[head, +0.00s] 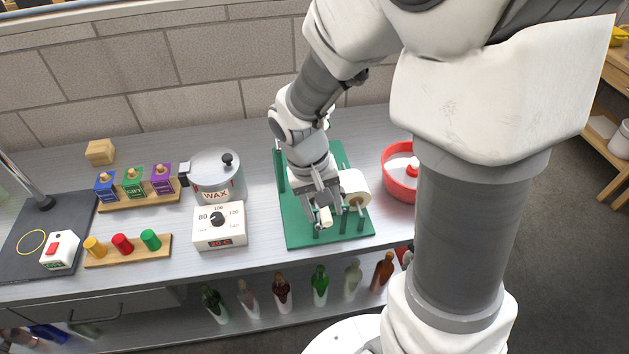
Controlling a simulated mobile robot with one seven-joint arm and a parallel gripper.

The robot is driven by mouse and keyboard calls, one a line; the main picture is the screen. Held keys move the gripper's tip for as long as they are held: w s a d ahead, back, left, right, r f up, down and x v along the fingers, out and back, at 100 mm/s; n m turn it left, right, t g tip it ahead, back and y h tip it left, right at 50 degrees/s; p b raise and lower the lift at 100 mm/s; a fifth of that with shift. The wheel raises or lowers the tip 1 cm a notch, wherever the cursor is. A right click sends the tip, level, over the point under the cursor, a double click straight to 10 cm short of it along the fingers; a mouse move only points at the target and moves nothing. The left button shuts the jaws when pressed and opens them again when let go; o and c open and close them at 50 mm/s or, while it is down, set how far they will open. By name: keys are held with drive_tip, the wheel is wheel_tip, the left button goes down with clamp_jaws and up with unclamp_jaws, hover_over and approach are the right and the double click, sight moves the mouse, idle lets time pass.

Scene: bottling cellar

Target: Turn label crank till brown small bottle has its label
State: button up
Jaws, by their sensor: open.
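The labeller is a green base plate (300,236) on the bench with a green upright, metal posts and a white label roll (354,188). My gripper (325,209) points down over the labeller, left of the roll. Its jaws are open around or just above a cream knob (326,217), which looks like the crank handle; I cannot tell whether they touch it. My gripper and arm hide much of the labeller, and I make out no bottle on it. A brown bottle (384,270) stands on the shelf below; I cannot tell whether it is the task's small one.
Left of the labeller are a wax pot (216,178) and a white dial box (219,227). Further left are racks of coloured boxes (134,182) and coloured stoppers (122,244). A red tub (395,182) stands right of the labeller, partly behind my arm. Several bottles line the lower shelf.

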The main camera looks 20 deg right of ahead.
clamp_jaws()
idle(1.4)
